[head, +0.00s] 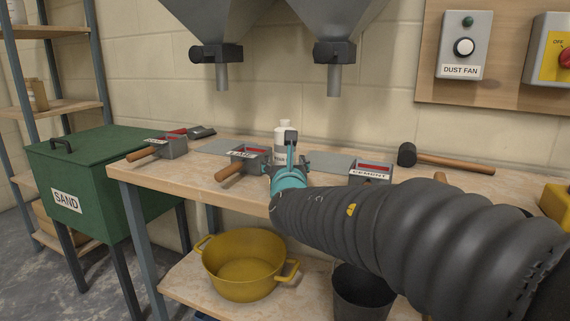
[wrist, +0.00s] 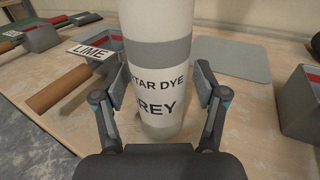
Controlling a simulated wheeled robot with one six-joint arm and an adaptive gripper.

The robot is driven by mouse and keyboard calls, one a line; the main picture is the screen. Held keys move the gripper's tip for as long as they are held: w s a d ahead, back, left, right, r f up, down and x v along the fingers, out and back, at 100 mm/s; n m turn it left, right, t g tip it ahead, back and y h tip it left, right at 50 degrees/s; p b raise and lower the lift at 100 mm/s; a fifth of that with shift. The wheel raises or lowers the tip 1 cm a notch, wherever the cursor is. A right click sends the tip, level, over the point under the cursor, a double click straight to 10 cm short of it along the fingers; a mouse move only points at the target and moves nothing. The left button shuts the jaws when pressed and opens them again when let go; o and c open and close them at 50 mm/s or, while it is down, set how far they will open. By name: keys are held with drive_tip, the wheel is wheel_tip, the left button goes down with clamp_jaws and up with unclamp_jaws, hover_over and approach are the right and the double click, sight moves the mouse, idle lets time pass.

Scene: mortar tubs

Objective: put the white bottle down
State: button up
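The white bottle (wrist: 157,20) has grey bands and a label reading "...TAR DYE ...REY". It is upright between the two fingers of my gripper (wrist: 160,88) in the wrist view. The fingers are close to its sides; I cannot tell whether both pads press on it. Its lower end shows against the bench top, but whether it touches the wood is unclear. In the head view the bottle (head: 283,130) stands behind my gripper (head: 291,160), which hides its lower part.
On the workbench (head: 330,185), the LIME scoop box (head: 247,153) is left of the bottle and the CEMENT box (head: 371,172) right. A grey mat (wrist: 232,58) lies behind to the right. A mallet (head: 450,159) lies farther right. Hopper spouts (head: 334,80) hang above.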

drive_tip(key=shift+r, duration=0.15)
drive_tip(key=shift+s, duration=0.15)
drive_tip(key=s+d, duration=0.1)
drive_tip(key=s, duration=1)
drive_tip(key=shift+s+d, duration=0.25)
drive_tip(key=shift+s, duration=0.05)
